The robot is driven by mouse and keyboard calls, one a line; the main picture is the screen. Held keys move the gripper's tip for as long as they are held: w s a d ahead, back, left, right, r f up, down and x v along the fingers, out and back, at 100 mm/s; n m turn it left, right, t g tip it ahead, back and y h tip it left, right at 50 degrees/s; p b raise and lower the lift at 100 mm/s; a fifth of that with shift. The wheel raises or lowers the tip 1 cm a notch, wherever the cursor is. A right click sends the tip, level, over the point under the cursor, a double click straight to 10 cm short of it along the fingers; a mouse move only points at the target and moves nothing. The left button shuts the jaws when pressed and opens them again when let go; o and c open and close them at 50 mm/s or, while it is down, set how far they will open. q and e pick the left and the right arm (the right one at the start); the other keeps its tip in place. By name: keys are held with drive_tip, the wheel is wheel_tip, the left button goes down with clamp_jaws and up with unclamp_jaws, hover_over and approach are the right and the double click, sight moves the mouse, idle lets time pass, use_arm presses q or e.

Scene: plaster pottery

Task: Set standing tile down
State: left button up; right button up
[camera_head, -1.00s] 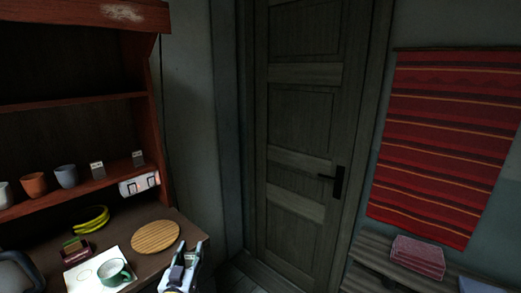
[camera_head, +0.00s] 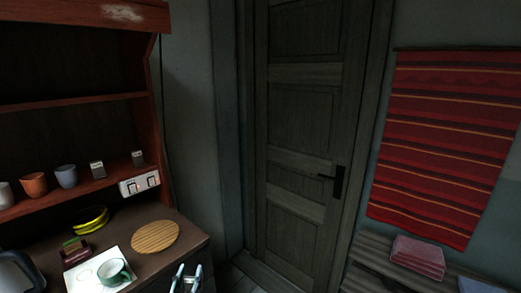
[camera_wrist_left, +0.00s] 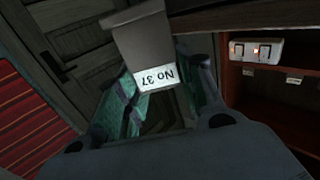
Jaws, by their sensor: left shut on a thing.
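The held tile (camera_wrist_left: 145,42) is a grey block with a white label reading "No 37", which shows upside down in the left wrist view. My left gripper (camera_head: 188,277) is at the bottom edge of the head view, just off the front right of the desk. In the left wrist view its greenish fingers are shut on the tile, one on each side. I cannot clearly make out the tile in the head view. Two similar grey tiles with white labels (camera_head: 98,170) (camera_head: 137,158) stand on the lower shelf. My right gripper is not in view.
Cups (camera_head: 66,176) stand on the shelf, near a white switch box (camera_head: 139,184). A door (camera_head: 300,150) is behind.

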use_arm(q)
drive_tip(key=s+f, duration=0.4)
drive_tip(key=f, duration=0.1)
drive_tip(key=shift+s+f, duration=0.3)
drive_tip(key=shift+f, duration=0.1)
